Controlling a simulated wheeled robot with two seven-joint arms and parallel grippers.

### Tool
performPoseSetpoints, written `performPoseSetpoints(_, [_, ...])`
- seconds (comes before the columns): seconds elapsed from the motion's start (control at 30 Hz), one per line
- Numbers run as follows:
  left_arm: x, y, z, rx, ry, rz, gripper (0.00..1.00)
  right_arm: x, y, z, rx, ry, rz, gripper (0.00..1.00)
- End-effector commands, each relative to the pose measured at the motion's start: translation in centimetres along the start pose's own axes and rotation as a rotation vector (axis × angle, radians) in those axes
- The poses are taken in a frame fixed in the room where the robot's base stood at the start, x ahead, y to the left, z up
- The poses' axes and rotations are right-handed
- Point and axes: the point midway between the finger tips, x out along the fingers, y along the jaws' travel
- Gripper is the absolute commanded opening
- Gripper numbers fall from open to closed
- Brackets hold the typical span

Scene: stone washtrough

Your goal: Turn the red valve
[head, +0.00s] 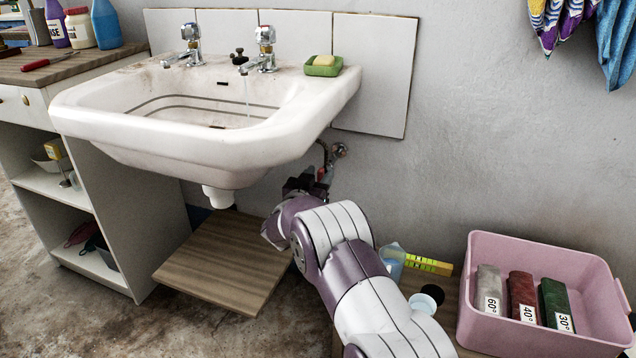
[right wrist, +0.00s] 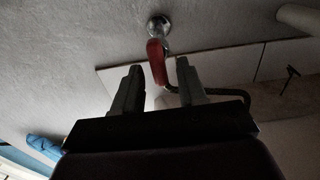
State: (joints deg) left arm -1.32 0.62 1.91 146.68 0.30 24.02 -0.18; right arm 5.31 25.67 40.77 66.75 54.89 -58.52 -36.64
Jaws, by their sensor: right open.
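The red valve (head: 321,174) is a small red handle on the pipe at the wall below the sink's right side, partly hidden by my right gripper. My right gripper (head: 303,183) is dark and reaches up to it under the sink. In the right wrist view the valve's red handle (right wrist: 156,62) hangs from a round metal wall fitting (right wrist: 158,27). There the open fingers of my right gripper (right wrist: 159,70) stand on either side of the handle, with a visible gap to each. Whether the handle is fully between the fingers in depth, I cannot tell. My left gripper is not in view.
The white sink (head: 190,150) hangs above my right gripper, and a thin water stream falls from its right tap (head: 264,50). A wooden board (head: 225,260) lies below. A pink crate (head: 590,300) and a blue jug (head: 393,260) stand right of my arm.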

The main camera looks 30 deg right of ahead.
Motion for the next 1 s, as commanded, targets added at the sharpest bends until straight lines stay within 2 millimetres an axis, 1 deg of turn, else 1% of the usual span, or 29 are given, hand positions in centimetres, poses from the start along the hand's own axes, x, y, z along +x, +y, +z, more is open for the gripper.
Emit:
performPoseSetpoints(0.17, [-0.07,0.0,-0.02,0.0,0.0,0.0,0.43,0.02,-0.01,-0.08,0.0,0.0,0.0,0.41])
performPoseSetpoints(0.2, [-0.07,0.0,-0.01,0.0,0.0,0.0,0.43,0.01,-0.01,-0.07,0.0,0.0,0.0,0.38])
performPoseSetpoints(0.27, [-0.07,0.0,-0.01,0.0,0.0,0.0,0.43,0.0,-0.01,-0.06,0.0,0.0,0.0,0.19])
performPoseSetpoints(0.3, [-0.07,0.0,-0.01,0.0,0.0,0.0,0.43,0.0,-0.02,-0.06,0.0,0.0,0.0,0.06])
performPoseSetpoints(0.33, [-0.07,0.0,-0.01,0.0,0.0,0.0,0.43,-0.01,-0.02,-0.05,0.0,0.0,-0.001,0.0])
performPoseSetpoints(0.7, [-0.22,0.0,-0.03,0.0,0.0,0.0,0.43,-0.03,0.03,-0.06,0.035,-0.001,-0.001,0.0])
performPoseSetpoints(0.87, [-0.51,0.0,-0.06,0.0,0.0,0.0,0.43,-0.04,0.14,-0.07,0.115,-0.001,-0.001,0.0])
performPoseSetpoints(1.0, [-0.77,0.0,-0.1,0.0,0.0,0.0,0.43,-0.05,0.27,-0.05,0.225,-0.001,-0.001,0.0])
